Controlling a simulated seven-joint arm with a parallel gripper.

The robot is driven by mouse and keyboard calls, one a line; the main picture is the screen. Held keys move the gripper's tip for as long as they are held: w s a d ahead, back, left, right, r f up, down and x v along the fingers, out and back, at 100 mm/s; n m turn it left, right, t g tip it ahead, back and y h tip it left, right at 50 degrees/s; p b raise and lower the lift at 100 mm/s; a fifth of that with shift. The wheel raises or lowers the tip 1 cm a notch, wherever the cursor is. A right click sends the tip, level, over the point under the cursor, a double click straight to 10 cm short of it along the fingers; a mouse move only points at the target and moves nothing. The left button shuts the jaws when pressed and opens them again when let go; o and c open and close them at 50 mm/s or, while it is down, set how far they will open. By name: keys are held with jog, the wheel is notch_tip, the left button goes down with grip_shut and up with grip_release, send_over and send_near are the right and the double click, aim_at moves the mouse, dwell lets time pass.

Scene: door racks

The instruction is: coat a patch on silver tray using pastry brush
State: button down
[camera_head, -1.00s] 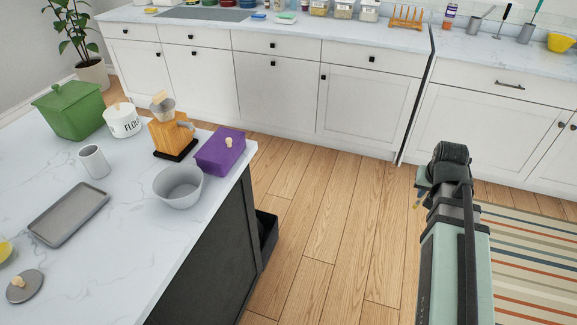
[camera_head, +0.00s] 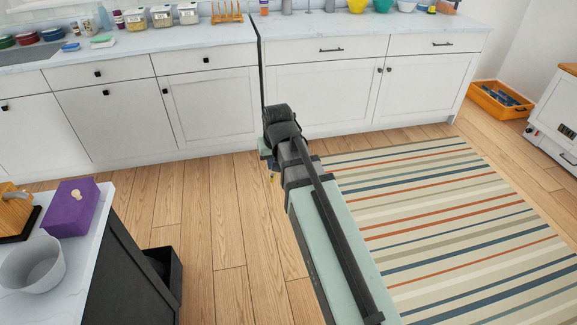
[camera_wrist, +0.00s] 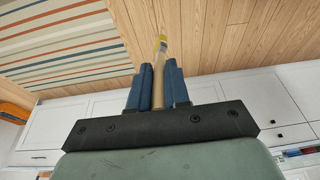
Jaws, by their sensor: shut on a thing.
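My gripper (camera_wrist: 159,72) shows in the wrist view with its two blue fingers shut on the pastry brush (camera_wrist: 161,50). The brush has a light wooden handle and a yellowish tip. It points away from the gripper, over the wood floor. In the head view my arm reaches forward over the floor and mostly hides the gripper and brush. The silver tray is in neither view now.
A white island corner (camera_head: 85,270) at lower left holds a purple lidded box (camera_head: 70,208) and a grey bowl (camera_head: 32,264). White cabinets (camera_head: 205,110) line the back. A striped rug (camera_head: 450,215) lies at right. Open floor lies between.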

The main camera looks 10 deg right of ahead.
jog(key=s+a+r+n+g+y, duration=0.1)
jog(key=a+r, duration=0.3)
jog(key=a, duration=0.7)
jog(key=s+a+r, duration=0.1)
jog(key=a+r, duration=0.4)
jog(key=a, duration=0.6)
jog(key=s+a+r+g, duration=0.1)
jog(key=s+a+r, duration=0.4)
jog(key=a, duration=0.5)
jog(key=s+a+r+n+g+y, duration=0.1)
jog(key=s+a+r, duration=0.3)
jog(key=s+a, duration=0.4)
jog(key=s+a+r, duration=0.4)
jog(key=s+a, duration=0.1)
jog(key=a, duration=0.6)
jog(key=s+a+r+m+g+y, duration=0.1)
jog(key=s+a+r+m+g, duration=0.15)
jog(key=s+a, duration=2.55)
jog(key=shift+n, duration=0.45)
jog(key=shift+s+d+f, duration=0.1)
jog(key=shift+d+f, duration=0.1)
jog(key=shift+f, duration=0.5)
jog(key=shift+s+d+f, duration=0.15)
jog(key=shift+d+f, duration=0.05)
jog(key=shift+f, duration=0.5)
jog(key=shift+s+d+f, duration=0.1)
jog(key=shift+d+f, duration=0.1)
jog(key=shift+f, duration=0.5)
